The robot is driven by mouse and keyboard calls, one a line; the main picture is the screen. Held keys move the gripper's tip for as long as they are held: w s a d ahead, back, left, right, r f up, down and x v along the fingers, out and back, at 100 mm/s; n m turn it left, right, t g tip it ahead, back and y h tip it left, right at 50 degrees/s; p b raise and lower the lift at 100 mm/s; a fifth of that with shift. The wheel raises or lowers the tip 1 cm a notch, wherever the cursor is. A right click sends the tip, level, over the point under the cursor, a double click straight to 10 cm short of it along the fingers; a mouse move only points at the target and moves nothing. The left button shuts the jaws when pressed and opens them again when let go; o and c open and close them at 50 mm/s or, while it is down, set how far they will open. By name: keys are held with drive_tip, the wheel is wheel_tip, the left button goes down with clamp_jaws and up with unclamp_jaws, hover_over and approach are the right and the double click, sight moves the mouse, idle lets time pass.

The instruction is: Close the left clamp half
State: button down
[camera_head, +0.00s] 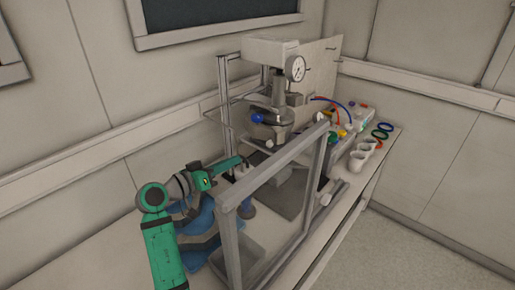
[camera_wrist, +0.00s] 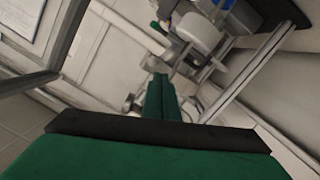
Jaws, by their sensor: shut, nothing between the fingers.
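The reactor (camera_head: 270,117) stands on the bench at the back in the head view, under a light housing with a round gauge. A dark ring-like part, possibly the clamp, surrounds its middle; I cannot make out the separate left clamp half. A blue ball (camera_head: 229,118) sticks out at the reactor's left. My gripper (camera_head: 242,161) is in front of and below the reactor, apart from it. In the wrist view my gripper (camera_wrist: 160,78) shows two green fingers shut together with nothing between them. Pale cylindrical parts (camera_wrist: 200,32) lie beyond the fingertips, unclear in kind.
A grey frame (camera_head: 232,245) stands at the bench front, right of my arm. An upright metal frame (camera_head: 223,95) is left of the reactor. White cups (camera_head: 358,160) and coloured rings (camera_head: 381,130) sit at the right. A grey tray (camera_head: 250,252) lies inside the front frame.

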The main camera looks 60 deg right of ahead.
wheel_tip(320, 180, up, 3)
drive_tip(key=w+a+m+g+y, duration=0.2)
drive_tip(key=m+y, duration=0.2)
drive_tip(key=m, duration=2.1)
drive_tip(key=x, duration=1)
drive_tip(key=shift+d+r, duration=0.2)
drive_tip(key=shift+d, duration=0.1)
drive_tip(key=shift+s+d+r+t, duration=0.15)
drive_tip(key=shift+s+d, duration=0.05)
drive_tip(key=shift+d, duration=0.35)
drive_tip(key=shift+s+d+r+t, duration=0.15)
drive_tip(key=shift+d, duration=0.35)
drive_tip(key=shift+s+d+r, duration=0.1)
drive_tip(key=shift+s+d, duration=0.25)
drive_tip(key=shift+d, duration=0.4)
